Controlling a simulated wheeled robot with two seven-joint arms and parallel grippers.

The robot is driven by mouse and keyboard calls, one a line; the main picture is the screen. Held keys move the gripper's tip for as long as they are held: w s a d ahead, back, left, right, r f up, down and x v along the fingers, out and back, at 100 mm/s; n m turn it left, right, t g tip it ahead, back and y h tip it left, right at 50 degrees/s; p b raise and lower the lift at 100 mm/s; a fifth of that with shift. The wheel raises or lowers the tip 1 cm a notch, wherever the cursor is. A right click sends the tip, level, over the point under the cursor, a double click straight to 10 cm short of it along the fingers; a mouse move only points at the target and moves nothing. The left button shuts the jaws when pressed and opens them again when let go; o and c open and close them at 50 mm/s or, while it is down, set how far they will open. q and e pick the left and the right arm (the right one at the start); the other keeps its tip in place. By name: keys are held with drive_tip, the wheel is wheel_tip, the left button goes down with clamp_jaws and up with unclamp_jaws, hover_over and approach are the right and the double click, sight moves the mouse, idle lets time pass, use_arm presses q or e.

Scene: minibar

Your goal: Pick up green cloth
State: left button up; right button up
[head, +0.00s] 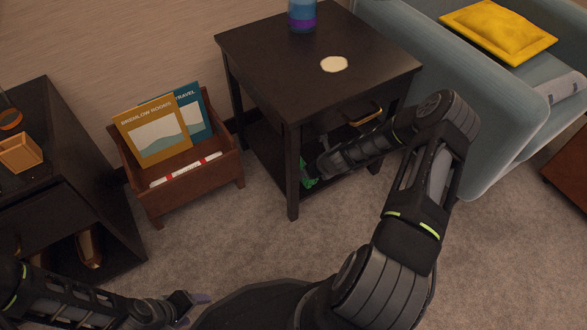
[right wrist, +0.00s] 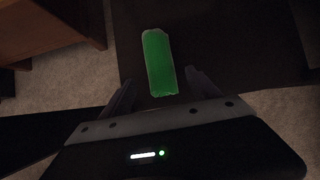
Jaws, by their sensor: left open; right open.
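The green cloth (right wrist: 158,62) shows in the right wrist view as a narrow bright green strip on a dark surface. In the head view only a small part of the green cloth (head: 308,181) shows, low inside the dark side table. My right gripper (right wrist: 162,88) is open, its fingers apart on either side of the cloth's near end. In the head view my right arm reaches under the tabletop and a table leg partly hides the gripper. My left gripper (head: 197,302) is open and empty at the bottom left, away from the cloth.
Carpet in front is clear.

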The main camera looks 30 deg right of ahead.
drive_tip(key=shift+w+d+f, duration=0.1)
drive_tip(key=shift+w+f, duration=0.1)
drive_tip(key=shift+w, duration=0.2)
use_arm(q)
drive_tip(key=shift+w+a+f, duration=0.1)
drive_tip(key=shift+w, duration=0.15)
use_arm(e)
drive_tip(key=shift+b+x, duration=0.45)
drive_tip(key=shift+x, duration=0.4)
use_arm(q)
drive_tip(key=shift+w+f, duration=0.1)
drive_tip(key=shift+f, duration=0.5)
use_arm(e)
drive_tip(key=shift+w+f, duration=0.25)
drive_tip(key=shift+f, duration=0.1)
drive_tip(key=b+x, duration=0.3)
drive_tip(key=x, duration=0.1)
drive_tip(key=shift+w+f, duration=0.1)
drive_tip(key=shift+w, duration=0.1)
drive_tip(key=shift+w+f, duration=0.25)
drive_tip(key=shift+f, duration=0.05)
use_arm(q)
drive_tip(key=f, duration=0.3)
drive_tip(key=shift+w, duration=0.3)
